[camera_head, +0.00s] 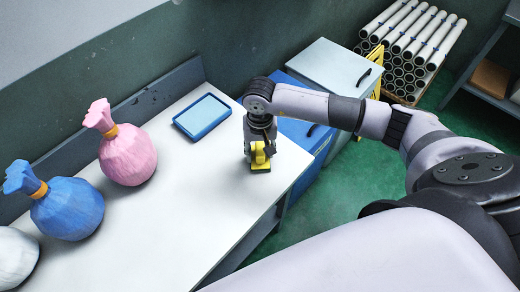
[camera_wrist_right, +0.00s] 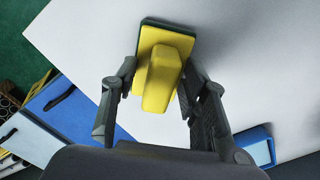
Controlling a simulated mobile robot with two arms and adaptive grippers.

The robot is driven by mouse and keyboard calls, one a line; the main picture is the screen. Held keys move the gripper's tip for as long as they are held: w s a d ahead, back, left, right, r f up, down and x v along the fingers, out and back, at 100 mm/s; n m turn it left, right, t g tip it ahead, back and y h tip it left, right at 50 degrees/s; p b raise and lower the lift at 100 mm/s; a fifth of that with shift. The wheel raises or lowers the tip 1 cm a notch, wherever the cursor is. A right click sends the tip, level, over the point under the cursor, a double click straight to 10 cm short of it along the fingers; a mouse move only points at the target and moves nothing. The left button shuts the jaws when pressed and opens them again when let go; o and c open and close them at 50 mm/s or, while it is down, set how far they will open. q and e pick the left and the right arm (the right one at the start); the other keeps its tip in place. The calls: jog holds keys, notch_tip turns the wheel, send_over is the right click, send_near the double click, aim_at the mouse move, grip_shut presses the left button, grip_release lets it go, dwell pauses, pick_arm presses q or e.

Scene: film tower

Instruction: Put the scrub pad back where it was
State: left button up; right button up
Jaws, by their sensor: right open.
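The scrub pad (camera_head: 261,164) is yellow with a dark green underside and a raised yellow grip. It sits on the white table near its right edge. My right gripper (camera_head: 259,150) points down over it. In the right wrist view, the pad (camera_wrist_right: 172,42) lies ahead of the gripper (camera_wrist_right: 160,82), whose fingers are open on either side of the raised grip. I cannot tell whether either finger touches it. My left gripper is not in view.
A blue tray (camera_head: 202,117) with a pale inside lies on the white table (camera_head: 165,235), behind and left of the pad. Pink (camera_head: 128,158) and blue (camera_head: 68,208) tied bags and a white one stand along the left. Blue and white cabinets stand beyond the table's right edge.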

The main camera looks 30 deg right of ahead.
aim_at(260, 149)
jog(key=shift+r, duration=0.25)
jog(key=shift+w+r, duration=0.1)
jog(key=shift+r, duration=0.2)
notch_tip(260, 149, up, 11)
jog(key=b, duration=0.3)
jog(key=shift+r, duration=0.15)
